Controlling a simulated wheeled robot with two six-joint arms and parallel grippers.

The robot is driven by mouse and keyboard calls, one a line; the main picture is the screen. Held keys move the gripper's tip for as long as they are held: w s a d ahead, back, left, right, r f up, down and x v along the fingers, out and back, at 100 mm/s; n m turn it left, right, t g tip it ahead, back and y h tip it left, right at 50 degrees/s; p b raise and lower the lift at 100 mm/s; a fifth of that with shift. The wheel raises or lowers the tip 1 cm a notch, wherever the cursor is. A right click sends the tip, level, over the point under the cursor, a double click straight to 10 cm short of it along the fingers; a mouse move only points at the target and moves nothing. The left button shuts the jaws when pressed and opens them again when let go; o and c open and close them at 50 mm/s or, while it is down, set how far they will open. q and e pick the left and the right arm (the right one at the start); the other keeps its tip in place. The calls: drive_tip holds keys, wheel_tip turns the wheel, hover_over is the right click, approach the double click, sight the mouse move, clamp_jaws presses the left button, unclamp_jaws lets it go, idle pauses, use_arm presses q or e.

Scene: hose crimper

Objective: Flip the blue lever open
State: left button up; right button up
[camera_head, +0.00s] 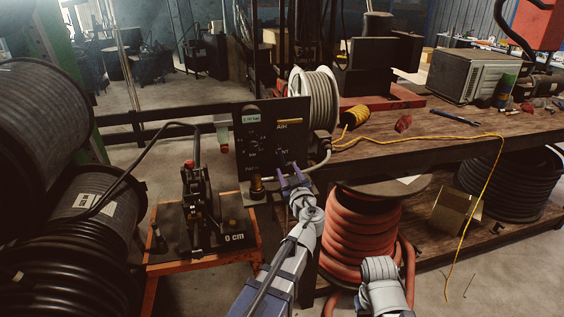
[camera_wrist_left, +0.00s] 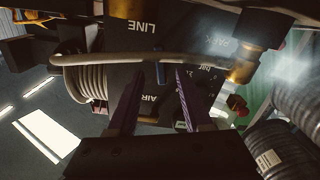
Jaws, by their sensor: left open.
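My left gripper (camera_head: 293,176) is in front of the lower right part of a black control panel (camera_head: 258,138) marked AIR. My right gripper is not in view.
A brass fitting (camera_head: 257,186) is below the panel. A crimper on an orange stand (camera_head: 205,262) is to the left. A wooden bench (camera_head: 440,142) with a grey hose reel (camera_head: 314,98) is to the right. A red hose reel (camera_head: 360,235) stands under it.

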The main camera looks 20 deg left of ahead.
sight(282, 160)
use_arm(q)
drive_tip(key=x, duration=0.7)
drive_tip(key=shift+w+a, duration=0.25)
drive_tip(key=shift+c, duration=0.3)
clamp_jaws()
